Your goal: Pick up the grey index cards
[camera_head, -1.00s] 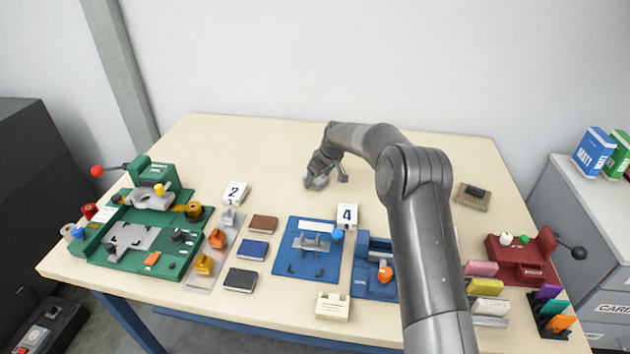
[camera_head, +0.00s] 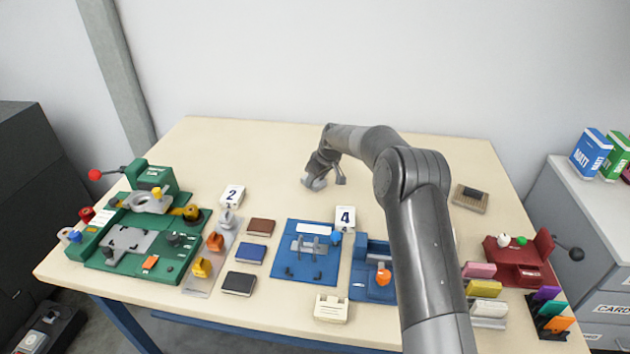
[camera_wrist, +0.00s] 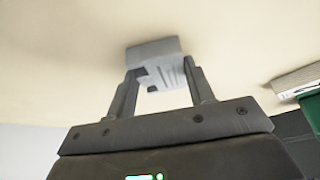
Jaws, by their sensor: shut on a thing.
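My gripper (camera_head: 328,183) is low over the back middle of the table. In the wrist view its two fingers (camera_wrist: 160,88) are shut on a light grey block, which I take to be the grey index cards (camera_wrist: 152,49). The block has a flat pale face, with darker notches and thin stripes on the side towards me. In the head view only a small grey part of it shows at the fingers. I cannot tell whether it touches the tabletop.
The table (camera_head: 400,148) is bare around my gripper. In front are a blue plate (camera_head: 300,268) and a number 4 sign (camera_head: 345,218). A green machine (camera_head: 150,180) is on the left. A red device (camera_head: 515,262) and pink (camera_head: 478,269) and yellow (camera_head: 484,288) blocks are at the right.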

